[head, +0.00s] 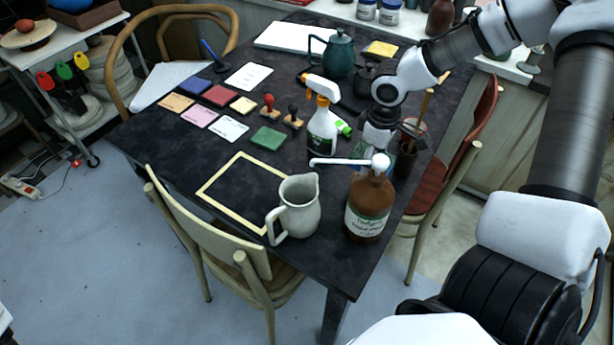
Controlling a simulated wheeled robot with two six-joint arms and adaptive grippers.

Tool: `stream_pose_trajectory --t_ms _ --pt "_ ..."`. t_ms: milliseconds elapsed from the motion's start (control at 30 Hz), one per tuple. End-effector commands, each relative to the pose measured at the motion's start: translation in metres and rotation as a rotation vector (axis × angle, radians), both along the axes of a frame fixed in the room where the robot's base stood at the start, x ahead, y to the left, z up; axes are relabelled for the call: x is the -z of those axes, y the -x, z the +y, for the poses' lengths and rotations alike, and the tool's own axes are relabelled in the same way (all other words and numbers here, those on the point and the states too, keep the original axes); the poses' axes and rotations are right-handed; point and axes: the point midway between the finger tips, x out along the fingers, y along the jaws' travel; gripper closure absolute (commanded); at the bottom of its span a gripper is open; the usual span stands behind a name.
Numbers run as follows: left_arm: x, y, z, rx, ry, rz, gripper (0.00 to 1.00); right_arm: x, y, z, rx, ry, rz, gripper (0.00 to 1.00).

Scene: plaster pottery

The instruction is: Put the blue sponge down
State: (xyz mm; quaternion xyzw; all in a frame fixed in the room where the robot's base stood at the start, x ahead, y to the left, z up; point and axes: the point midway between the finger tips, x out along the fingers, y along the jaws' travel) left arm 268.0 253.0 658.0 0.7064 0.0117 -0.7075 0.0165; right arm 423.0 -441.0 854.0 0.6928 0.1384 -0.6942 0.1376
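No object that I can clearly tell is the blue sponge shows in the head view. A flat blue square (194,86) lies among coloured squares at the back left of the dark table (150,135); I cannot tell whether it is a sponge. My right gripper (375,146) points down over the table's right side, behind the white-capped brown bottle (369,207) and right of the spray bottle (321,128). A small green-blue patch (360,150) shows at its fingers; what it is, and whether the fingers hold it, is unclear. My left gripper is out of view.
A pale-framed square (207,187) on the table is empty inside. A grey pitcher (298,208) stands right of it. A green block (268,137), stamps (292,117), a dark cup (405,157) and a teal teapot (338,55) stand around. Chairs flank the table.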

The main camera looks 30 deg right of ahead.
Motion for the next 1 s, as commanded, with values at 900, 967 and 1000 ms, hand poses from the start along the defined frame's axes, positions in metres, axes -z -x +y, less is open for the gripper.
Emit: stream_pose_trajectory --t_ms 900,967,1000 --pt "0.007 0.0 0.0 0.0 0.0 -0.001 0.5 0.044 -0.125 0.1 -0.003 0.002 0.0 0.91" --pt "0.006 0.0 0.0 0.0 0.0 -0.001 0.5 0.053 -0.125 0.1 -0.003 0.002 0.004 0.91" --pt "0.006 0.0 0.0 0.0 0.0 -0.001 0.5 0.06 -0.124 0.1 -0.002 0.002 0.004 0.91"
